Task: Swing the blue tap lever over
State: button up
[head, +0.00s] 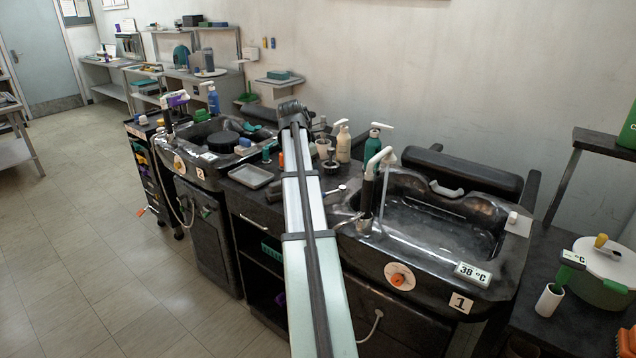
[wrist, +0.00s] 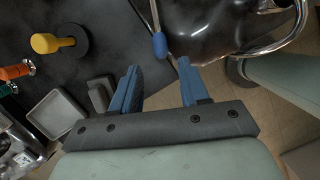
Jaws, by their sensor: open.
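The tap lever shows in the wrist view as a thin metal rod with a blue tip (wrist: 160,46), beside the dark basin (wrist: 205,30). My gripper (wrist: 157,70) is open, its two blue fingers spread apart. The blue tip lies just beyond the fingertips, roughly in line with the gap between them. Nothing is held. I cannot tell whether a finger touches the lever. The tap (head: 368,195) stands at the left of basin 1 (head: 440,225).
A curved chrome pipe (wrist: 270,45) is right of the lever. A grey tray (wrist: 56,114), a small grey block (wrist: 100,92) and a yellow-knobbed item (wrist: 52,43) are on the dark counter at left. Bottles (head: 343,143) stand behind the tap. Basin 2 (head: 215,165) is farther left.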

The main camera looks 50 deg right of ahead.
jog(key=shift+x, duration=3.95)
jog(key=shift+d+f, duration=0.1)
jog(key=shift+f, duration=0.3)
jog(key=c, duration=0.8)
